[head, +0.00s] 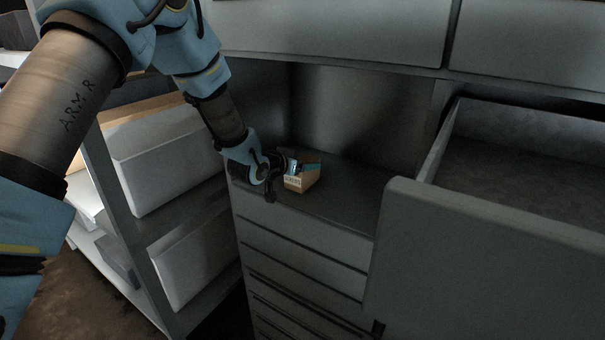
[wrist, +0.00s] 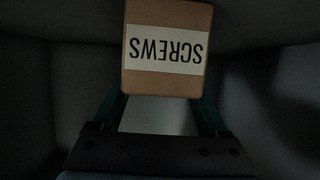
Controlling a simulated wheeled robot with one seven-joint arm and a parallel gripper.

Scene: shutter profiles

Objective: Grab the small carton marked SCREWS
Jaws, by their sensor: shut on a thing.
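The small carton (head: 297,183) is brown cardboard with a white label, inside the open niche of the grey cabinet. In the wrist view the carton (wrist: 166,80) shows its label, SCREWS, upside down. My gripper (head: 305,167) reaches into the niche from the left and is shut on the carton, with the teal fingers at its sides. In the wrist view the fingers of my gripper (wrist: 163,105) run up to both sides of the carton. I cannot tell whether the carton touches the niche floor.
The niche floor (head: 345,205) is bare around the carton. An open drawer (head: 480,250) juts out at the right. Closed drawers (head: 305,265) lie below the niche. A shelf with pale boxes (head: 170,160) stands at the left.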

